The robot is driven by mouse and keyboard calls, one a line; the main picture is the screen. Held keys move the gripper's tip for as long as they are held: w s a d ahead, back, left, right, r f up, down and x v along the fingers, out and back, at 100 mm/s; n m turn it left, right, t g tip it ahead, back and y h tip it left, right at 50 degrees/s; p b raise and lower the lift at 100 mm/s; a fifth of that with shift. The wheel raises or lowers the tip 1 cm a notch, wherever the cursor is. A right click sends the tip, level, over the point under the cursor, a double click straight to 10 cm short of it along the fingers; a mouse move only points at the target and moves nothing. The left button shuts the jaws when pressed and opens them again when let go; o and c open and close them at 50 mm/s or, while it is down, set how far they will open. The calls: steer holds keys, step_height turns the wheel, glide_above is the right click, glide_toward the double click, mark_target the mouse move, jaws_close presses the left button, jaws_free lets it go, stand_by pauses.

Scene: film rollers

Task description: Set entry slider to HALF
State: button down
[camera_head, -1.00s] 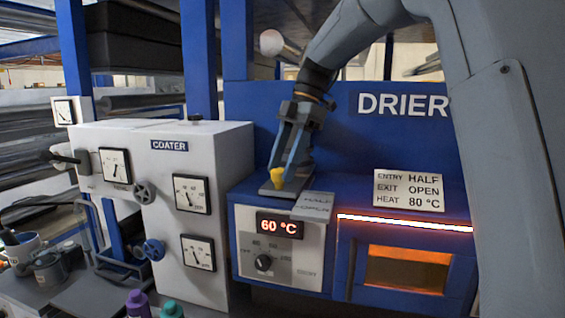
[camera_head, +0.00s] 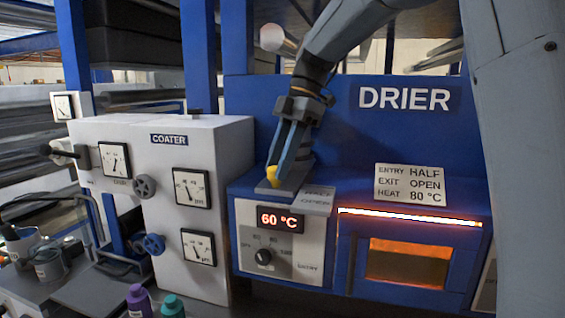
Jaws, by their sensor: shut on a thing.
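The entry slider shows as a yellow knob (camera_head: 272,174) on a grey track plate (camera_head: 275,188) on top of the blue drier's control box. My gripper (camera_head: 278,172) points down from above and is shut on the yellow knob, whose lower front shows between the fingers. The scale plate (camera_head: 317,198) to the right reads HALF and OPEN, with HALF farther back. The knob stands left of these words; part of the track is hidden by my fingers, so its exact mark cannot be told.
A sign (camera_head: 410,184) reads ENTRY HALF, EXIT OPEN, HEAT 80 °C. The display (camera_head: 280,219) reads 60 °C above a black dial (camera_head: 263,256). The white coater cabinet (camera_head: 222,150) stands close on the left. A glowing drier window (camera_head: 407,262) is at right.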

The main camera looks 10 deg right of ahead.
steer(key=shift+s+a, duration=0.2)
steer(key=shift+s, duration=0.35)
steer(key=c, duration=1.3)
jaws_free()
steer(key=shift+w, duration=0.1)
steer(key=b+v, duration=0.2)
steer(key=v, duration=0.6)
